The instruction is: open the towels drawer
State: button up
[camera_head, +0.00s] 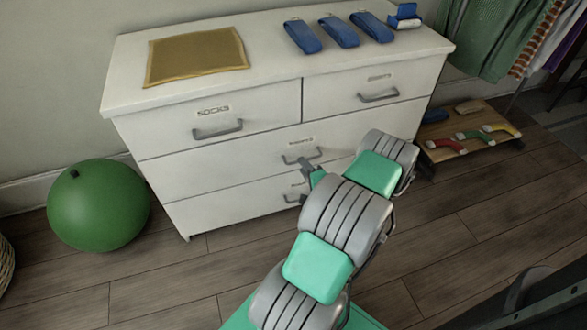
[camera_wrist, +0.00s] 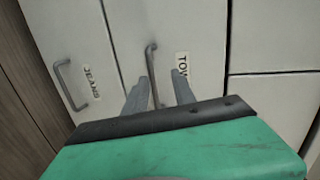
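The towels drawer (camera_wrist: 192,30) is the wide middle drawer of a white dresser; its label starts "TOW" in the wrist view, the rest hidden behind a finger. It looks closed, and its front also shows in the head view (camera_head: 225,165). Its grey bar handle (camera_wrist: 152,62) shows in the head view too (camera_head: 300,157). My gripper (camera_wrist: 160,78) is open, with one finger on each side of the handle in the wrist view. I cannot tell whether the fingers touch the bar. In the head view my arm covers the right part of this drawer.
The jeans drawer (camera_wrist: 75,50) is below, with its own handle (camera_wrist: 70,85). The socks drawer (camera_head: 212,118) is above left. A green ball (camera_head: 98,205) stands left. Open wood floor lies in front.

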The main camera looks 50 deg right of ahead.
jog(key=shift+m+h, duration=0.8)
jog(key=shift+m, duration=0.1)
jog(key=w+d+f, duration=0.1)
jog(key=d, duration=0.1)
jog(key=w+d+f+b, duration=0.1)
jog(key=w, duration=0.1)
jog(key=w+d+f, duration=0.1)
jog(key=d, duration=0.1)
jog(key=shift+w+d+f, duration=0.15)
jog(key=shift+d, duration=0.15)
jog(key=shift+c, duration=0.5)
grip_shut()
